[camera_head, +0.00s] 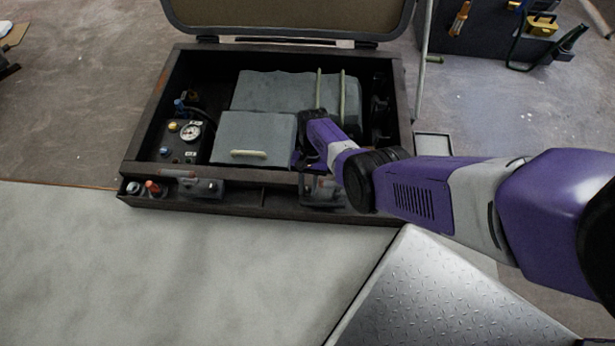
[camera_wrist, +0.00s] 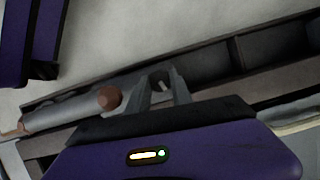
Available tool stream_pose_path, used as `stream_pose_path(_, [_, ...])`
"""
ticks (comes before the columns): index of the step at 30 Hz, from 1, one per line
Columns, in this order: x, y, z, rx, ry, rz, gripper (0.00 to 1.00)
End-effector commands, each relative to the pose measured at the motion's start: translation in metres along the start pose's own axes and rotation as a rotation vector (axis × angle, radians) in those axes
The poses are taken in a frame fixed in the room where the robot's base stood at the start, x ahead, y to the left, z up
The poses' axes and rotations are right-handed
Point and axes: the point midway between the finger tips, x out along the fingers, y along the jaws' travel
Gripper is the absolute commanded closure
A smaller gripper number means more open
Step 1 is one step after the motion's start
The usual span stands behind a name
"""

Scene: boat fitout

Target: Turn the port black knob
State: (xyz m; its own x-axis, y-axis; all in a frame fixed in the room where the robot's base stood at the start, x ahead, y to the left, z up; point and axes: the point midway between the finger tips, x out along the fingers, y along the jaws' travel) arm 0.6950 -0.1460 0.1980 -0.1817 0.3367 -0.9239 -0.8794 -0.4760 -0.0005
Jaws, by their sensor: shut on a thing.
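A grey cylinder (camera_wrist: 70,108) with a brown round end (camera_wrist: 109,97) lies just left of the fingers. The held part is mostly hidden, so I cannot tell exactly what it is.
The open case (camera_head: 160,105) holds a gauge panel (camera_head: 180,143) with small knobs, and grey boxes (camera_head: 252,130). A left grey fitting (camera_head: 200,186) sits on the front ledge. A metal tread-plate surface (camera_head: 440,300) is at the lower right. The pale floor in front is clear.

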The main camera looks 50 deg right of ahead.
Motion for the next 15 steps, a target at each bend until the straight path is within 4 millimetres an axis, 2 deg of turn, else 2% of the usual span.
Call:
stream_pose_path(8, [0.0014, -0.0003, 0.0008, -0.001, -0.002, -0.001, 1.0])
stream_pose_path(9, [0.0014, -0.0003, 0.0008, -0.001, -0.002, -0.001, 0.66])
stream_pose_path(11, [0.0012, -0.0002, 0.0007, -0.001, -0.002, 0.0, 0.54])
stream_pose_path(15, [0.0009, 0.0003, 0.0006, -0.001, -0.002, 0.001, 0.52])
